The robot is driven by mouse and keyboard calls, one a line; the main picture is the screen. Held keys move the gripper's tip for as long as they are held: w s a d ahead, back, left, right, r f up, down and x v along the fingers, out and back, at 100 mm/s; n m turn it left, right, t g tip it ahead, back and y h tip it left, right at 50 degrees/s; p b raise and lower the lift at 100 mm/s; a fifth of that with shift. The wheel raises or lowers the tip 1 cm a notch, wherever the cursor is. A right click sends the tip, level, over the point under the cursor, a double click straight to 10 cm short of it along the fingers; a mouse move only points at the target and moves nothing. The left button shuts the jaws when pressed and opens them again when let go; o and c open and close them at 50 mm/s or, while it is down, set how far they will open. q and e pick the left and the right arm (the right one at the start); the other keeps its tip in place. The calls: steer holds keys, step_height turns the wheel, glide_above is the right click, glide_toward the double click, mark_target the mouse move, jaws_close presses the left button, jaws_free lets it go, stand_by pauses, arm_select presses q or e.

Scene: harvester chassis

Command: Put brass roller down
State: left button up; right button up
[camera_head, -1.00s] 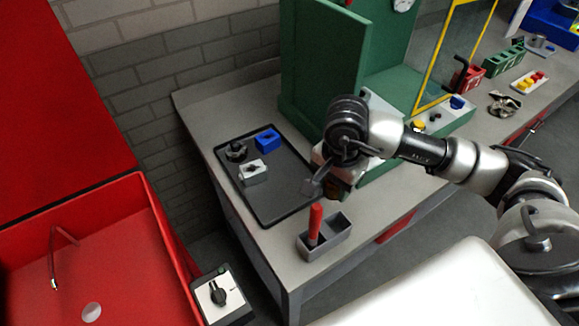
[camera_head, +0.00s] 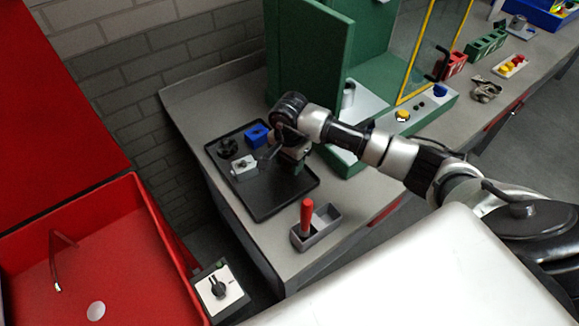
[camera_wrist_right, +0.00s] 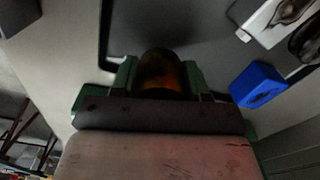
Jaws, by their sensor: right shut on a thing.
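My right gripper (camera_head: 290,162) is over the right part of the black tray (camera_head: 268,208) on the grey bench. In the right wrist view it is shut on the brass roller (camera_wrist_right: 163,72), a dark amber cylinder between green fingers (camera_wrist_right: 160,88). The roller is mostly hidden in the head view. The dark tray surface lies beyond it in the wrist view; I cannot tell whether the roller touches it. My left gripper is not in view.
A blue block (camera_head: 257,134), a silver block (camera_head: 244,168) and a dark round part (camera_head: 228,147) occupy the tray's left and back. The tray's front is clear. A grey box (camera_head: 322,228) with a red-handled tool (camera_head: 306,216) stands in front. A green machine (camera_head: 310,55) stands behind.

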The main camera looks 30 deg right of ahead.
mark_target(290, 176)
step_height(290, 176, down, 3)
steer(key=shift+f+p, duration=0.15)
steer(key=shift+p, duration=0.5)
steer(key=shift+f, duration=0.15)
steer(key=shift+f+b, duration=0.2)
steer(key=shift+b, duration=0.1)
steer(key=o, duration=1.2)
